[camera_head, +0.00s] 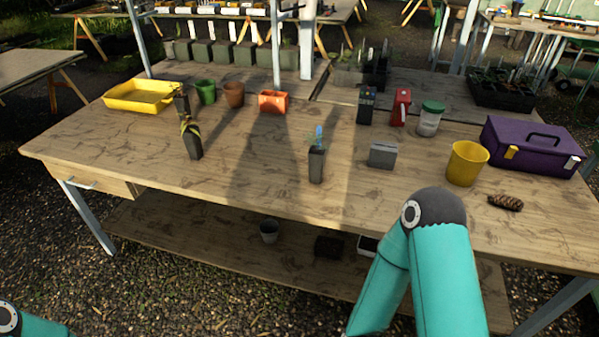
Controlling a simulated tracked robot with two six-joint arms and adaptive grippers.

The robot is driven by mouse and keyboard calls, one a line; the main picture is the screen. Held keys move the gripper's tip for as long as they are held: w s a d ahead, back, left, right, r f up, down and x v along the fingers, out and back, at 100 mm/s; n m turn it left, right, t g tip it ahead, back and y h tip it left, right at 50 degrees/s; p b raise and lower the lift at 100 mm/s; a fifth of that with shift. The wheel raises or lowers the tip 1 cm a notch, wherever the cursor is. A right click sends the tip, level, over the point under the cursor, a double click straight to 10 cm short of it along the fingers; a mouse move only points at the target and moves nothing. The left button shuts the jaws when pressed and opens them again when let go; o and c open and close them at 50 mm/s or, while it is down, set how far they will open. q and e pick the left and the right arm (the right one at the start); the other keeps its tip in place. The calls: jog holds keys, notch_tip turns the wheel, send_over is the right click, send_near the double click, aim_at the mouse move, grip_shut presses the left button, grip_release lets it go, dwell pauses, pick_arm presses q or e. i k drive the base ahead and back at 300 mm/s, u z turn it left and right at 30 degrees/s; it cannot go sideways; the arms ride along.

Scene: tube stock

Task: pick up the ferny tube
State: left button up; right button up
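Several dark, narrow plant tubes stand on the wooden workbench (250,185). I cannot tell for sure which one is ferny. My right arm reaches in at the lower right, its teal links and dark joint showing. Only a bit of my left arm shows at the bottom left. Neither gripper is visible.
A yellow tray (141,97), green pot (205,91), brown pot (234,94) and orange container (272,102) stand at the back left. A grey block (382,155), yellow pot (466,165), pine cone (506,202) and purple toolbox (530,150) are to the right. The front left of the bench is clear.

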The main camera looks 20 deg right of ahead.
aim_at(316, 157)
jog(key=z, duration=0.15)
jog(key=i, duration=0.9)
jog(key=u, duration=0.05)
